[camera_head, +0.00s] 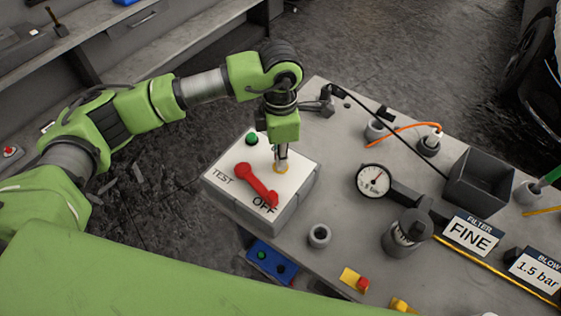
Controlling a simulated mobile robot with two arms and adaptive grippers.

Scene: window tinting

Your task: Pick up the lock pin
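A white-topped box (226,188) on the bench carries a red lever (258,186), a green button (252,139) and the words TEST and OFF. The lever's handle lies toward OFF. My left gripper (281,158) points straight down over the back right part of this box. Its fingers look close together, just above a small yellowish ring (281,168) on the top. I cannot make out the lock pin clearly; it may be hidden at the fingertips. Whether the fingers grip anything is too small to tell. My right gripper is not in view.
A gauge (374,181), a grey cylinder (407,233), a dark open bin (480,182) and a FINE sign (470,236) stand to the right. A small grey cup (319,236) stands near the box. A blue button box (270,262) is at the bench's front edge.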

